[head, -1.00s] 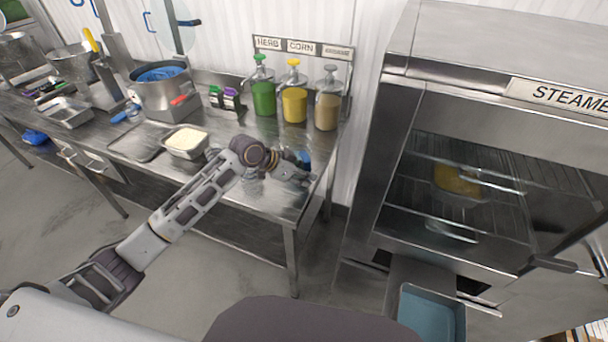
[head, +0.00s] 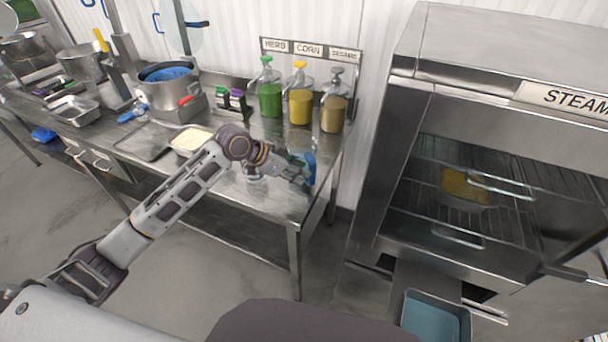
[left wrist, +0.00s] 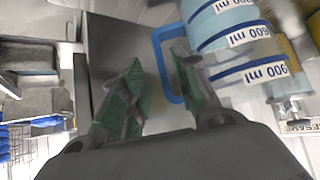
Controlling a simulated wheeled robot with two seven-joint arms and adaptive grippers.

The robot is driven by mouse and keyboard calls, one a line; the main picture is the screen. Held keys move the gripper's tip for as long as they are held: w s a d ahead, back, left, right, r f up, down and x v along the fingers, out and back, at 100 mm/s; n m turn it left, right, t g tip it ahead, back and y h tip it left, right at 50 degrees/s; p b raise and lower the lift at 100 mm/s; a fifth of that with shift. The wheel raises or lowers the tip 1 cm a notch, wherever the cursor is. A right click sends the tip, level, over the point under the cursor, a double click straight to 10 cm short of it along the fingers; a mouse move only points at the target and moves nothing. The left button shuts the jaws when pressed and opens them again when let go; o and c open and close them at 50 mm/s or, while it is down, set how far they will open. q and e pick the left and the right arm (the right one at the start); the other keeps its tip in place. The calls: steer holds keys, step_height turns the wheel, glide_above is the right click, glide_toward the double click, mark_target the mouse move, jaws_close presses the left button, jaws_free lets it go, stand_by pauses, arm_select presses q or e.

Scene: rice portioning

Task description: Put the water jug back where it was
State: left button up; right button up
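The water jug (left wrist: 238,45) shows in the left wrist view, at the upper right, with blue bands marked 900 ml and a blue handle (left wrist: 160,52). In the head view only a blue part of the jug (head: 311,168) shows, near the right end of the steel table; my left gripper hides much of the rest. My left gripper (head: 299,182) is beside it. In the left wrist view its fingers (left wrist: 157,76) stand apart, with the handle near the right finger and partly behind it. I see no firm grip on the handle. My right gripper is not in view.
Herb (head: 269,98), corn (head: 299,106) and sesame (head: 333,113) dispensers stand behind my left gripper. A rice pan (head: 191,141), a tray (head: 146,143) and a pot (head: 168,95) are to the left. The steamer (head: 470,75) stands right of the table (head: 272,200).

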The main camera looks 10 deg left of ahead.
arm_select(q)
steer(key=v, duration=0.6)
steer(key=shift+r, duration=0.15)
steer(key=shift+a, duration=0.15)
stand_by(0.4)
steer(key=shift+s, duration=0.1)
